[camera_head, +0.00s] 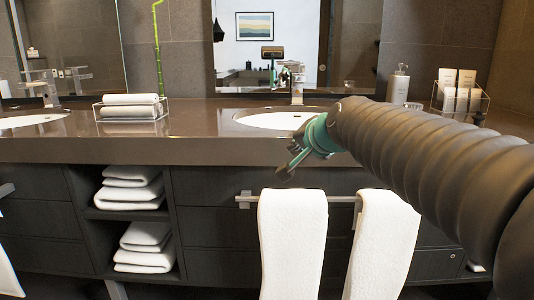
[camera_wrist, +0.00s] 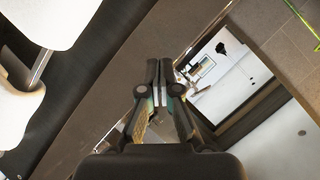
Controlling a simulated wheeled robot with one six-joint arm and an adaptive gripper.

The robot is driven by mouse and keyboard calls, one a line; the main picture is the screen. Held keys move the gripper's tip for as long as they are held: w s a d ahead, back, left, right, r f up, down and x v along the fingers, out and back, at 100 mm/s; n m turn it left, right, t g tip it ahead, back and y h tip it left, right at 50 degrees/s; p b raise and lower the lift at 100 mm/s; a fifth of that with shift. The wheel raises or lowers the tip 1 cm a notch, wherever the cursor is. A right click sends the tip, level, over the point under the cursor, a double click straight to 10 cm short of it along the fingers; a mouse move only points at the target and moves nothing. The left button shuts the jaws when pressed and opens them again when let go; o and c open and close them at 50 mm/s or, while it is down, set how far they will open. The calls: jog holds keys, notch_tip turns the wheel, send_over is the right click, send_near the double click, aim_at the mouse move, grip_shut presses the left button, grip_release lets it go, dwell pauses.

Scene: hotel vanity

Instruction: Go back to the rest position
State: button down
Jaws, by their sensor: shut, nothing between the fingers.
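My gripper (camera_head: 287,172) is in front of the vanity counter's front edge in the head view, near the right sink and above the towel bar. It points down and to the left, and my arm comes in from the right. In the wrist view my gripper (camera_wrist: 159,64) has its two fingers close together with nothing between them. Nothing is held. The fingers appear over the brown counter (camera_wrist: 112,75), which lies tilted across that view.
Two white towels (camera_head: 292,245) hang on a towel bar (camera_head: 243,199) below the gripper. On the counter stand a tray of rolled towels (camera_head: 130,106), a right sink (camera_head: 270,121), a pump bottle (camera_head: 399,84) and a rack of small bottles (camera_head: 461,92). Folded towels (camera_head: 130,188) fill open shelves.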

jog(key=s+d+f+n+g+h+p, duration=0.1)
jog(key=s+d+f+n+g, duration=0.2)
jog(key=s+f, duration=0.7)
jog(key=s+d+f+n+g+h+p, duration=0.1)
jog(key=s+d+f, duration=0.5)
jog(key=s, duration=1.2)
notch_tip(320, 180, down, 5)
jog(key=n+g+h, duration=0.1)
jog(key=n+g, duration=0.1)
jog(key=n, duration=0.1)
jog(key=shift+r+h, duration=0.2)
jog(key=shift+h, duration=0.1)
jog(key=shift+s+d, duration=0.1)
jog(key=shift+s, duration=0.1)
